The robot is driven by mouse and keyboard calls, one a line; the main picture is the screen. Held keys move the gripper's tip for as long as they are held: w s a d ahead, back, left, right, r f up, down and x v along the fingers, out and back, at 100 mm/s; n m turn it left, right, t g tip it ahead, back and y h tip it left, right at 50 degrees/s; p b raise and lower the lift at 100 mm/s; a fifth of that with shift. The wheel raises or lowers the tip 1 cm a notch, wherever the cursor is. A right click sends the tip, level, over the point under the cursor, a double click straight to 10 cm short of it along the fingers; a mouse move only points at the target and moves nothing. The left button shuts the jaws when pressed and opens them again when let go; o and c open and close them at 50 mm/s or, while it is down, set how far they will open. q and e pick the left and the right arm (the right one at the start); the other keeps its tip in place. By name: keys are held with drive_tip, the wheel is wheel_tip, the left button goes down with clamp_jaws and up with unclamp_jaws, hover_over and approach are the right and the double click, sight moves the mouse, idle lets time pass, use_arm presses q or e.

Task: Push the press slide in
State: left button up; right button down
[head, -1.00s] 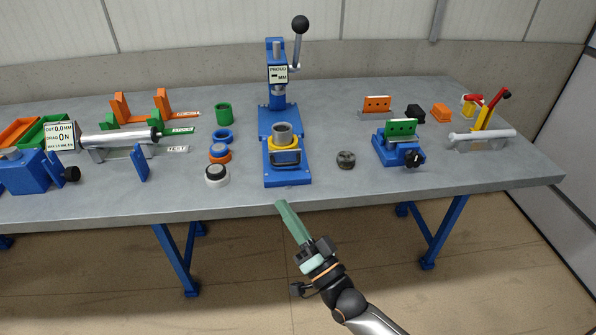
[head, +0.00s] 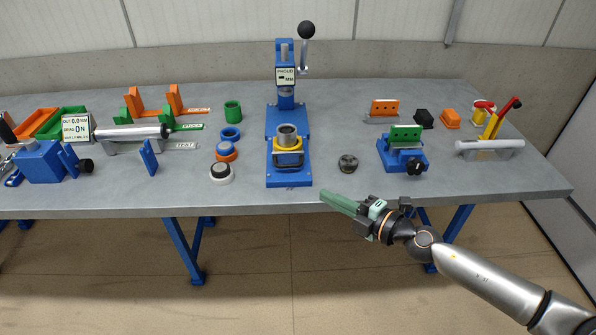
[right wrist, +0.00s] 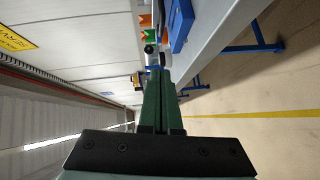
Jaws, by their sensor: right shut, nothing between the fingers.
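The blue press (head: 286,112) stands at the middle of the table with its black-knobbed lever up. Its yellow slide (head: 288,158) sits low at the front of the press and carries a grey ring-shaped part (head: 287,138). How far in the slide sits is hard to tell. My right gripper (head: 326,196) has green fingers, shut and empty. It is at the table's front edge, to the right of and nearer than the press, apart from the slide. The shut fingers also show in the right wrist view (right wrist: 159,80). My left gripper is not in view.
A dark round knob (head: 348,163) lies right of the press. A blue fixture with a green plate (head: 405,134) stands further right. Blue, orange and white rings (head: 226,152) lie to its left. The table (head: 320,177) is bare in front of the knob.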

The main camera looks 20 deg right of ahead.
drive_tip(key=x, duration=0.9)
drive_tip(key=shift+p, duration=0.3)
drive_tip(key=w+b, duration=0.1)
drive_tip(key=w+f+b, duration=0.1)
drive_tip(key=w, duration=0.1)
drive_tip(key=shift+w+d, duration=0.1)
drive_tip(key=shift+w, duration=0.05)
drive_tip(key=shift+w+d+b, duration=0.15)
drive_tip(key=shift+w+b, duration=0.35)
drive_tip(key=shift+w, duration=0.1)
